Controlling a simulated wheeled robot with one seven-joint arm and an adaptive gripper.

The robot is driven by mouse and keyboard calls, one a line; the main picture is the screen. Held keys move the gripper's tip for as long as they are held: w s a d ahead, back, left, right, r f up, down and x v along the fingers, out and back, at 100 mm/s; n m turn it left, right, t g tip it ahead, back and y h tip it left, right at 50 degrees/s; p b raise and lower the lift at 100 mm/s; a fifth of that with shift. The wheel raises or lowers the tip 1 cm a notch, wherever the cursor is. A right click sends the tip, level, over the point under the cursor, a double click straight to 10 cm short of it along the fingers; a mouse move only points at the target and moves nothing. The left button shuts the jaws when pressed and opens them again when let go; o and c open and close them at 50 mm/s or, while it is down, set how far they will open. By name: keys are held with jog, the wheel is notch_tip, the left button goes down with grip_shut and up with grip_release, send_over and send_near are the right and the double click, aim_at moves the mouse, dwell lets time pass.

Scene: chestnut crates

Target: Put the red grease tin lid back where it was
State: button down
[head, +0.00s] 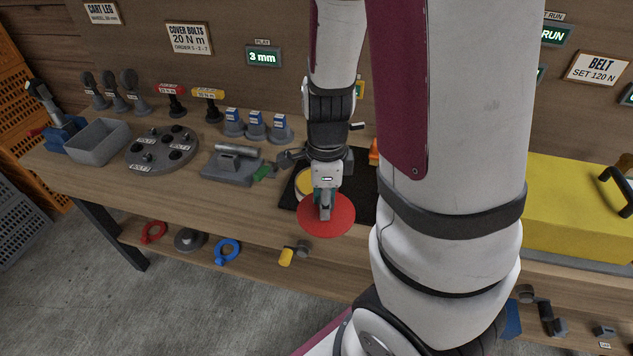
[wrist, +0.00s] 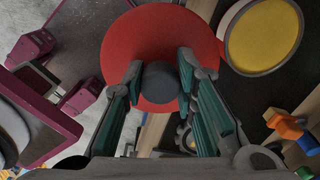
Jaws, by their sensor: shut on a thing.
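The red grease tin lid (head: 338,222) is a flat round disc with a dark knob. My gripper (head: 325,214) is shut on that knob and holds the lid in front of the bench's near edge. In the wrist view the lid (wrist: 150,40) lies beyond the fingers, with the dark knob (wrist: 160,82) between the two fingertips. The grease tin (head: 303,183) is a pale round tin with yellow inside, open on top, on a black mat (head: 288,197). It also shows in the wrist view (wrist: 262,38), to the right of the lid and apart from it. My wrist partly hides the tin in the head view.
A grey block with a cylinder (head: 230,165) and a round grey plate (head: 160,150) stand left of the mat. A yellow case (head: 575,210) stands at the right. Small orange and blue blocks (wrist: 285,124) lie near the tin. A lower shelf holds rings (head: 227,250).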

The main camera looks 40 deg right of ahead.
jog(key=w+d, duration=0.2)
jog(key=w, duration=0.2)
jog(key=w+d+f, duration=0.1)
jog(key=w+d, duration=0.2)
jog(key=w, duration=0.1)
jog(key=w+d, duration=0.2)
jog(key=w, duration=0.2)
jog(key=shift+w+d+f, duration=0.25)
jog(key=shift+w+d, duration=0.05)
jog(key=shift+w, duration=0.1)
jog(key=shift+f, duration=1.75)
jog(key=shift+f, duration=0.1)
jog(key=shift+f, duration=0.15)
jog(key=c, duration=1.7)
grip_release()
jog(key=shift+f, duration=0.1)
jog(key=o, duration=0.4)
